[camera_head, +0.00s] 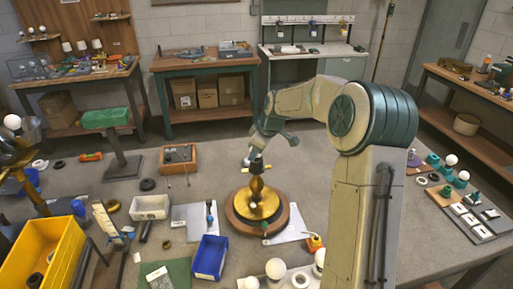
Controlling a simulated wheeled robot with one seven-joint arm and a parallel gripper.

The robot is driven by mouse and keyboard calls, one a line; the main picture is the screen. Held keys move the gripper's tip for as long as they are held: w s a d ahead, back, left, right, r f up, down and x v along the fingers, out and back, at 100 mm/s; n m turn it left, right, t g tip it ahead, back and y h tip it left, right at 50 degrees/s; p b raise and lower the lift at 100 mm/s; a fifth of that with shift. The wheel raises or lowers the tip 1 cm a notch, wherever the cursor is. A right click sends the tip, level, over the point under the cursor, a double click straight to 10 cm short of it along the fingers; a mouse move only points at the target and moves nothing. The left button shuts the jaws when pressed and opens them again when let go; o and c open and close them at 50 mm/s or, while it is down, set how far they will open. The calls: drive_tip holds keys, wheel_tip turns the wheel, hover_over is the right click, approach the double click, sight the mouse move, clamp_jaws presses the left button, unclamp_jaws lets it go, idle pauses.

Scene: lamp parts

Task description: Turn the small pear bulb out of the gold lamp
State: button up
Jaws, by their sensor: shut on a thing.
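The gold lamp (257,203) stands upright on a round wooden turntable-like disc (236,220) near the middle of the table. My gripper (256,160) points down over the top of the lamp, in line with its stem. It is shut at the lamp's top, where the small pear bulb sits. The fingers hide most of the bulb, and its outline is too small to make out. I cannot tell how far the bulb sits in the socket.
A blue bin (210,258) and a white tray (150,207) stand left of the lamp. A large yellow bin (45,255) is at the left edge. White globe bulbs (275,268) stand in front.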

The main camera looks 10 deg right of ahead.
idle(0.3)
drive_tip(key=n+g+p, duration=0.1)
drive_tip(key=n, duration=0.1)
drive_tip(key=n+y+p, duration=0.1)
drive_tip(key=n, duration=0.2)
drive_tip(key=shift+r+g+p, duration=0.2)
drive_tip(key=shift+g+p, duration=0.1)
drive_tip(key=shift+g, duration=0.1)
drive_tip(key=shift+f+n+g+y, duration=0.1)
drive_tip(key=shift+n+g+y, duration=0.25)
drive_tip(key=shift+n, duration=0.65)
drive_tip(key=n+g, duration=0.1)
drive_tip(key=n, duration=0.2)
drive_tip(key=shift+w, duration=0.1)
drive_tip(key=n+g, duration=0.1)
drive_tip(key=n, duration=0.2)
drive_tip(key=shift+n+g, duration=0.35)
drive_tip(key=shift+n, duration=0.05)
